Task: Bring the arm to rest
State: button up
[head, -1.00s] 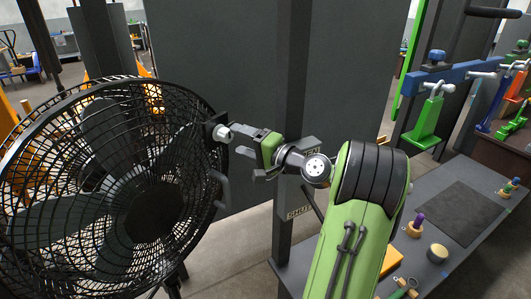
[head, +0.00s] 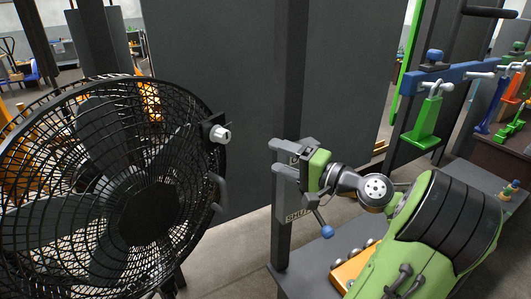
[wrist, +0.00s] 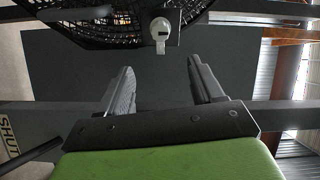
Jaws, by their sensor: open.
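My gripper (head: 276,158) is open and empty in the head view. It stands in front of the dark post, apart from the fan on the left. In the wrist view its two fingers (wrist: 160,88) are spread with nothing between them. The large black fan (head: 110,195) has a caged front and a black bracket on its right rim. A white knob (head: 220,134) sits on that bracket, to the left of my gripper with a clear gap. The knob also shows beyond the fingers in the wrist view (wrist: 160,30).
A dark post (head: 290,100) and grey panel (head: 215,80) stand behind my gripper. A lever with a blue ball (head: 327,231) hangs just below it. A grey bench with an orange block (head: 350,268) lies at lower right. Green and blue clamps (head: 428,115) stand at right.

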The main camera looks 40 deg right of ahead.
jog(key=w+a+f+n+g, duration=0.2)
jog(key=a+f+n+g, duration=0.25)
jog(key=a, duration=0.65)
jog(key=w+a+f+n+g, duration=0.1)
jog(key=a+f+n+g, duration=0.4)
jog(key=a, duration=0.6)
jog(key=s+a+f+n+g+h+b, duration=0.1)
jog(key=s+a+n+g+h, duration=0.1)
jog(key=s, duration=1.4)
jog(key=shift+a+n+h+b, duration=0.3)
jog(key=shift+a+n+h, duration=0.4)
jog(key=shift+a+n, duration=0.45)
jog(key=shift+f+g, duration=0.1)
jog(key=shift+g, duration=0.15)
